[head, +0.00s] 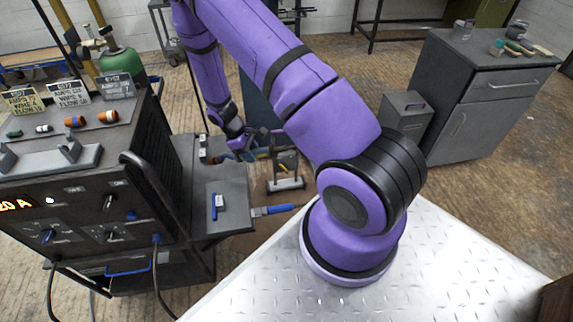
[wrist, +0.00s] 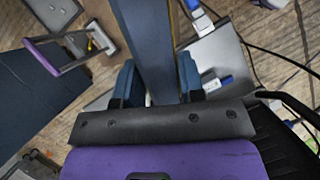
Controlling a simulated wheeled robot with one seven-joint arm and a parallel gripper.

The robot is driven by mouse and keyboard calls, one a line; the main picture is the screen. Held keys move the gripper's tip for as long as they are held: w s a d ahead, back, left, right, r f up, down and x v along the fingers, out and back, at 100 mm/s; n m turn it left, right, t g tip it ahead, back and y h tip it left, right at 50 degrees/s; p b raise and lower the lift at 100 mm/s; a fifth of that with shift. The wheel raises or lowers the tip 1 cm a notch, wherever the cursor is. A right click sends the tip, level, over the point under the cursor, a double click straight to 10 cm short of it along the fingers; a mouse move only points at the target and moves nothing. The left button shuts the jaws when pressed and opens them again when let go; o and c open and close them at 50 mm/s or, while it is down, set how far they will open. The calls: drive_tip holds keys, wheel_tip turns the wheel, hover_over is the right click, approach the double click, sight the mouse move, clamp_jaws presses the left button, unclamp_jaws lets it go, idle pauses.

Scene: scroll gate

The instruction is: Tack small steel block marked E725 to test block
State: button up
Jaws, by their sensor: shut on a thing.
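My gripper (head: 258,150) is over the far right of a small dark side table (head: 232,219) in the head view. In the wrist view my gripper (wrist: 157,82) is shut on a long, flat blue-grey bar (wrist: 146,35) running away from the fingers. I cannot tell what the bar is. Small dark pieces with white labels (head: 203,152) stand at the table's back edge. No marking E725 is readable, so I cannot tell which piece is the small steel block or the test block.
A welding machine (head: 95,205) with knobs, tags and a handle stands left of the table. A blue-handled tool (head: 272,210) sticks out over the table's right edge, with a blue marker (head: 214,207) nearby. A small stand (head: 285,184) is behind. A grey cabinet (head: 480,100) is right.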

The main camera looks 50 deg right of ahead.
drive_tip(key=s+d+f+n+h, duration=0.45)
drive_tip(key=s+d, duration=0.25)
drive_tip(key=s, duration=0.3)
drive_tip(key=w+a+f, duration=0.3)
drive_tip(key=a, duration=0.1)
drive_tip(key=shift+w+a+f+y, duration=0.15)
drive_tip(key=shift+a+f+y, duration=0.2)
drive_tip(key=shift+y, duration=0.1)
drive_tip(key=o, duration=0.4)
drive_tip(key=c, duration=0.5)
drive_tip(key=shift+w+a+f, duration=0.45)
drive_tip(key=shift+a+f, duration=0.1)
drive_tip(key=shift+a, duration=0.15)
idle(0.5)
drive_tip(key=shift+d+r, duration=0.1)
idle(0.6)
